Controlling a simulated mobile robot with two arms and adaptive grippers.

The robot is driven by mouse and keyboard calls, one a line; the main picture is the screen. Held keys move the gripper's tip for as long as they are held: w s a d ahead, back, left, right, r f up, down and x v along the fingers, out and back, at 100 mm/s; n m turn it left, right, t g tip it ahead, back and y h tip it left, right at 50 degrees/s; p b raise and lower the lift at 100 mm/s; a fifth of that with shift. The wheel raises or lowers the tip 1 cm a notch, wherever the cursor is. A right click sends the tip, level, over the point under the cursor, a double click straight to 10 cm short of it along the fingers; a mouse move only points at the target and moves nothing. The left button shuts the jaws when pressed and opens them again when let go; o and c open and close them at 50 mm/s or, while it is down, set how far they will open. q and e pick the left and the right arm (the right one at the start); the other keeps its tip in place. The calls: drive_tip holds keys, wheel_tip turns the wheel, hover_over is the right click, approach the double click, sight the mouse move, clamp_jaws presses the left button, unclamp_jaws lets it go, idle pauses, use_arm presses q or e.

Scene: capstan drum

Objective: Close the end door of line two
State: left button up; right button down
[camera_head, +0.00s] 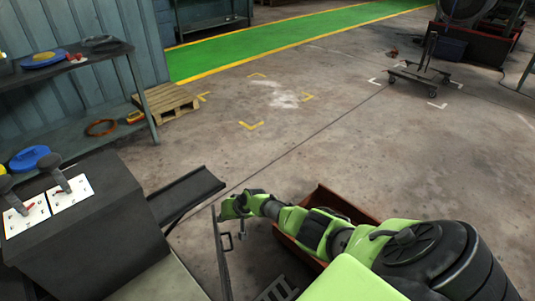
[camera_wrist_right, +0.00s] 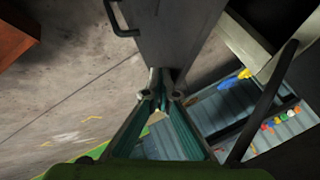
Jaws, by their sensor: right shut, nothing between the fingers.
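The end door (camera_head: 221,262) appears in the head view as a thin grey panel seen nearly edge-on, with a dark bar handle (camera_head: 228,241). It stands apart from the dark machine housing (camera_head: 90,235) at left. In the right wrist view the door (camera_wrist_right: 180,35) is a grey plate with its handle (camera_wrist_right: 122,20) at the upper left. My right gripper (camera_head: 226,210) is at the door's far edge; in the right wrist view its shut fingertips (camera_wrist_right: 160,92) are at the panel's end. Whether they touch it I cannot tell. My left gripper is out of view.
A dark chute (camera_head: 186,193) juts from the housing. A reddish-brown bin (camera_head: 340,204) lies under my right arm. Levers on white plates (camera_head: 71,192) top the housing. Shelves (camera_head: 85,143) and a pallet (camera_head: 168,102) stand at left. The middle floor is clear; a cart (camera_head: 420,75) stands beyond.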

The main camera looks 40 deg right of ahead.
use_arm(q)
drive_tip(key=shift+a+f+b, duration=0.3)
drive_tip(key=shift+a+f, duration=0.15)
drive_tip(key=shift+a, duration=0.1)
use_arm(e)
drive_tip(key=a, duration=0.1)
drive_tip(key=w+a, duration=0.1)
drive_tip(key=a, duration=0.1)
drive_tip(key=w+a, duration=0.1)
drive_tip(key=shift+w+a+r, duration=0.1)
drive_tip(key=shift+w+a, duration=0.15)
drive_tip(key=shift+a, duration=0.05)
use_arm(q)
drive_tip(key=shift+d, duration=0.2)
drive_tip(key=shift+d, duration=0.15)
use_arm(e)
drive_tip(key=shift+s+r, duration=0.1)
drive_tip(key=shift+r, duration=0.05)
